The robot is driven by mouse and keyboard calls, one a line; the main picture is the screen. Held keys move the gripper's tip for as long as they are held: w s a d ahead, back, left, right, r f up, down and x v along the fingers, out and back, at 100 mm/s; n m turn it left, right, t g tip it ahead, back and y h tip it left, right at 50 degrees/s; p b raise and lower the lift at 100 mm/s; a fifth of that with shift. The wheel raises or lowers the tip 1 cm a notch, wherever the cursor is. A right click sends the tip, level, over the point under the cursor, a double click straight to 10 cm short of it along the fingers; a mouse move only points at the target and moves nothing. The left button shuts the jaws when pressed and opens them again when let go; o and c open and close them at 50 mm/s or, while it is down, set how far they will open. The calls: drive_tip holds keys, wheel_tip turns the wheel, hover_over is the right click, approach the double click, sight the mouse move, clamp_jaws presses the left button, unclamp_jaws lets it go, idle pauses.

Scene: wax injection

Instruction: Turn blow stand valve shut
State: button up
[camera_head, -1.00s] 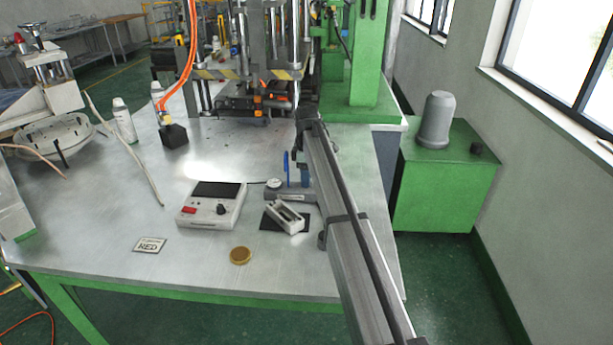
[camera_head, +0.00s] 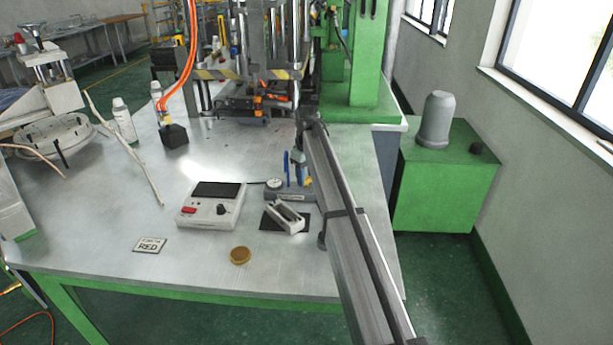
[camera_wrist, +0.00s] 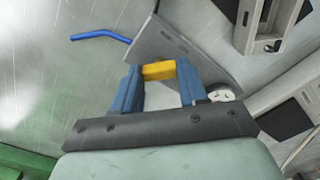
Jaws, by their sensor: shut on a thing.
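The blow stand seems to be the small grey base (camera_head: 284,196) with a round dial (camera_head: 273,183), on the table left of my arm. In the wrist view its grey plate (camera_wrist: 180,48) and dial (camera_wrist: 221,95) lie just beyond my fingers. My gripper (camera_wrist: 158,72) has blue fingers shut on a small yellow piece, probably the valve handle (camera_wrist: 158,70). A bent blue rod (camera_wrist: 100,36) sticks out beside the plate. In the head view my gripper (camera_head: 293,168) is at the stand, partly hidden by my arm. The valve's body is hidden.
A white control box (camera_head: 212,204) stands left of the stand. A grey frame (camera_head: 287,217) on a black pad lies in front. The press (camera_head: 255,95) stands behind.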

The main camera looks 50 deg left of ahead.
sight(307, 178)
idle(0.4)
drive_tip(key=o, duration=1.1)
drive_tip(key=shift+c, duration=0.2)
drive_tip(key=shift+r, duration=0.1)
wheel_tip(307, 178, up, 14)
drive_tip(key=shift+f, duration=0.2)
